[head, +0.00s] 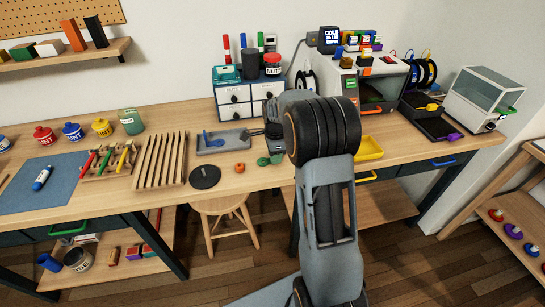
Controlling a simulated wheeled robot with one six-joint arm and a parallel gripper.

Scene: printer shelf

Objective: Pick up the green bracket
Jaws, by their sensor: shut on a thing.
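The green bracket (264,161) is a small dark green piece at the front of the workbench, left of my arm. My gripper (273,148) points down at it from above, partly hidden behind my own arm. The jaws are shut on the green bracket. I cannot tell whether the bracket still touches the bench top.
A grey tray (238,149) holding a blue piece (213,141) lies left of my gripper. An orange piece (239,168) and a black disc (204,177) lie near the front edge. A yellow tray (369,148) sits to the right. A stool (219,204) stands below.

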